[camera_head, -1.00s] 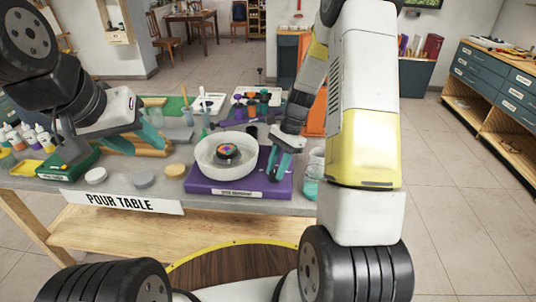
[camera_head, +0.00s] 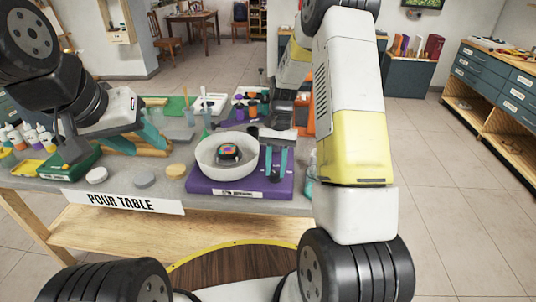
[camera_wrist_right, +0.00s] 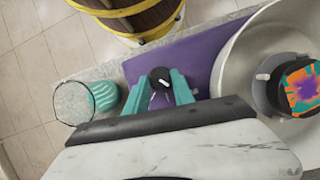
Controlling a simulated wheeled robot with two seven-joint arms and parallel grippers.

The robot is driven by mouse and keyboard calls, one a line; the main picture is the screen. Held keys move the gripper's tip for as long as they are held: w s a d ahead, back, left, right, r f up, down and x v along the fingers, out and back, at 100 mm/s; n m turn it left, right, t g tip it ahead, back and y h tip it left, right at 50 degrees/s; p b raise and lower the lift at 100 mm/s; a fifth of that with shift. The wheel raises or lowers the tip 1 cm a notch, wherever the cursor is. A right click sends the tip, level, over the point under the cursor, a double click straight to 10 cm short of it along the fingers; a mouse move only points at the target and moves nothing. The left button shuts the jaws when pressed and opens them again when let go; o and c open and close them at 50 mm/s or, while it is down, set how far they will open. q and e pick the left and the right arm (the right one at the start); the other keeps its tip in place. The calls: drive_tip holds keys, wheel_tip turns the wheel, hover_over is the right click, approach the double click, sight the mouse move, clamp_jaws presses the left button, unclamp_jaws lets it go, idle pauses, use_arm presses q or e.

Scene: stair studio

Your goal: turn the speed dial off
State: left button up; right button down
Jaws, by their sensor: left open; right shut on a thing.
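The speed dial (camera_wrist_right: 160,80) is a small black round knob with a white mark on the purple base (camera_wrist_right: 205,52). In the head view the dial (camera_head: 275,178) sits at the right of the base (camera_head: 236,191), beside the white bowl (camera_head: 205,165). My right gripper (camera_head: 276,168) points down at the dial, its teal fingers shut on its two sides. In the right wrist view these fingers (camera_wrist_right: 160,90) flank the dial. A multicoloured piece (camera_head: 229,151) sits on a dark holder inside the bowl. My left gripper (camera_head: 137,143) is open at the left, beside a wooden piece.
A clear ribbed cup with teal liquid (camera_wrist_right: 104,95) stands close beside my right gripper. Round lids (camera_head: 144,179) lie along the front of the grey table (camera_head: 70,187). Bottles (camera_head: 30,136) and a green box (camera_head: 68,170) crowd the left.

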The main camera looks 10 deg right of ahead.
drive_tip(key=shift+w+n+h, duration=0.1)
drive_tip(key=shift+n+h, duration=0.2)
drive_tip(key=shift+n, duration=0.3)
drive_tip(key=shift+a, duration=0.1)
drive_tip(key=c, duration=1.1)
unclamp_jaws()
drive_tip(key=shift+v, duration=3.9)
